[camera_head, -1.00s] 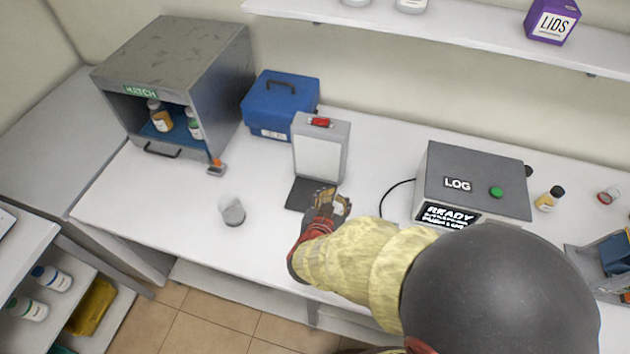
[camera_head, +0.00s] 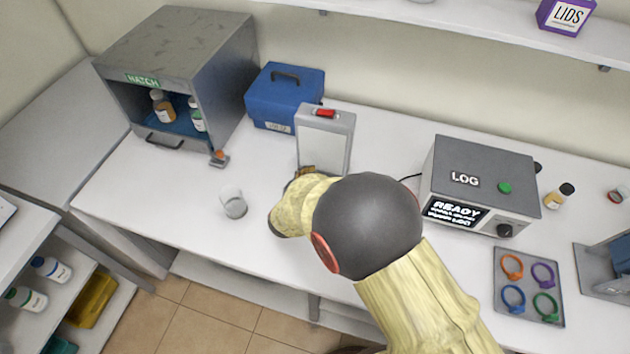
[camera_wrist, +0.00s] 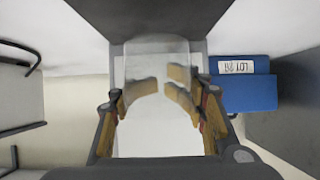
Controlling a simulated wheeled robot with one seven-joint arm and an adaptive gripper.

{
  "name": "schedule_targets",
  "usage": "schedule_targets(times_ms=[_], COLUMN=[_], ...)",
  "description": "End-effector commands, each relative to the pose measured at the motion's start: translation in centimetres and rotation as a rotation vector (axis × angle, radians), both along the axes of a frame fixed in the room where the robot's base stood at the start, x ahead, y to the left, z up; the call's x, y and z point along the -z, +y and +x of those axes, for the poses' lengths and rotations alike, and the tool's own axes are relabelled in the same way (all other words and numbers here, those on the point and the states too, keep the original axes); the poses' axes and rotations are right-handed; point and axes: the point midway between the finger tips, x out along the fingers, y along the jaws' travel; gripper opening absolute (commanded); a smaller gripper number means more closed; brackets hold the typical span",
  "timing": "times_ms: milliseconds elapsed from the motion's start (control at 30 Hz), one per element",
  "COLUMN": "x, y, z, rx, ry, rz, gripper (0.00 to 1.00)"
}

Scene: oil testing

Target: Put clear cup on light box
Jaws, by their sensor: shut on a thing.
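The light box (camera_head: 325,140) stands upright on the bench, with a white panel and a red switch on top. Its panel also shows in the wrist view (camera_wrist: 160,143), which is upside down, with its dark base plate (camera_wrist: 172,16) at the top. My gripper (camera_wrist: 163,88) is shut on a clear cup (camera_wrist: 150,58), seen against the panel and base plate. I cannot tell whether the cup touches the plate. In the head view my gripper (camera_head: 304,173) is at the front of the light box, mostly hidden by my arm, which also hides the held cup.
Another clear cup (camera_head: 233,203) stands on the bench to the left. A blue case (camera_head: 285,98) is behind the light box and a grey hatch cabinet (camera_head: 180,75) at the back left. The LOG device (camera_head: 480,185) and a tray of coloured rings (camera_head: 500,290) are to the right.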

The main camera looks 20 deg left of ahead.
Motion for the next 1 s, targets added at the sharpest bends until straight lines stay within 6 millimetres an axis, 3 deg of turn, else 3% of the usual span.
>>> schedule_targets(times_ms=[200, 600, 633, 1000], x=[3.1, 3.5, 3.4, 3.4], y=[0.0, 0.0, 0.0, -0.1], z=[0.0, 0.0, 0.0, 0.0], rx=[-0.001, 0.0, 0.0, 0.0], ry=[0.001, 0.001, 0.001, 0.001], rz=[-0.002, -0.001, 0.0, -0.001], gripper=[0.12, 0.12, 0.39, 0.6])
